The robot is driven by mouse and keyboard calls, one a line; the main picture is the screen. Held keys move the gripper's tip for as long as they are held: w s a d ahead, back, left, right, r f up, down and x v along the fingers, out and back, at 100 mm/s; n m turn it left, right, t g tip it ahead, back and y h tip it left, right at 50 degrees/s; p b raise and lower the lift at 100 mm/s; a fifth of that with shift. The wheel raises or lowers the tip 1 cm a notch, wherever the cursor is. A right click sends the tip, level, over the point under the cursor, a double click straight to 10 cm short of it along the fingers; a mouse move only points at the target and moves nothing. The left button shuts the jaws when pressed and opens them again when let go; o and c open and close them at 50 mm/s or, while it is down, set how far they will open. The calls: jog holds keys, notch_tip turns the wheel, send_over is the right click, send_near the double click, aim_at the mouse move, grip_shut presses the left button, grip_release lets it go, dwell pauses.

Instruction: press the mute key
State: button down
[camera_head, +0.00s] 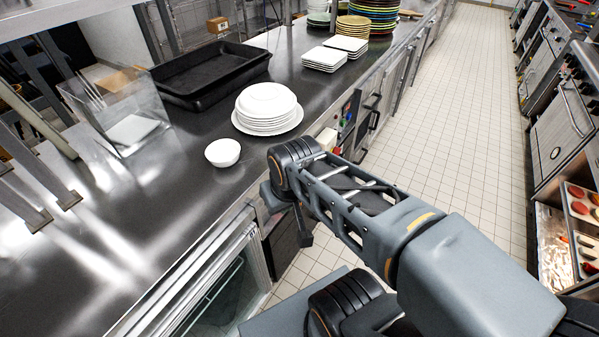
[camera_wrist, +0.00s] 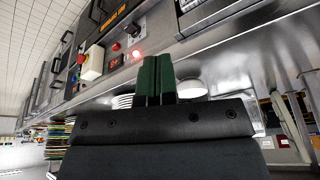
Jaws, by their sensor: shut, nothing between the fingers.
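My gripper (camera_wrist: 157,78) shows in the wrist view with its two dark green fingers together and nothing between them. Its tips point toward a steel control panel (camera_wrist: 163,30) on the counter's front, apart from the keys as far as I can tell. The panel has a glowing red round button or lamp (camera_wrist: 137,54), a small red-lit display (camera_wrist: 115,60) beside it and a black knob (camera_wrist: 132,30). I cannot read which of these is the mute key. In the head view my arm hides the gripper and part of the counter front.
A red stop button on a yellow-and-white box (camera_wrist: 92,62) sticks out beside the panel. An orange-lit display (camera_wrist: 125,14) is near it. On the counter stand a white bowl (camera_head: 222,153), a plate stack (camera_head: 267,104) and black trays (camera_head: 212,72). The tiled aisle (camera_head: 450,110) is clear.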

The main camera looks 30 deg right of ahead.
jog(key=w+d+f+m+t+h+b, duration=0.4)
jog(key=w+d+f+m+t+b, duration=0.3)
jog(key=w+d+f+m+b, duration=1.1)
jog(key=w+d+f+m+t+h+b, duration=0.1)
jog(key=w+d+f+m+t+b, duration=0.1)
jog(key=d+f+m+t+b, duration=0.5)
jog(key=d+f+m+b, duration=0.1)
jog(key=d+f+m, duration=0.3)
jog(key=f, duration=0.3)
jog(key=shift+d+f+m, duration=0.15)
jog(key=shift+f+m, duration=0.1)
jog(key=shift+m, duration=0.05)
jog(key=w+a+b, duration=0.1)
jog(key=w+a, duration=0.3)
jog(key=w, duration=0.3)
jog(key=shift+w, duration=0.35)
jog(key=shift+w+a, duration=0.1)
jog(key=shift+a, duration=0.1)
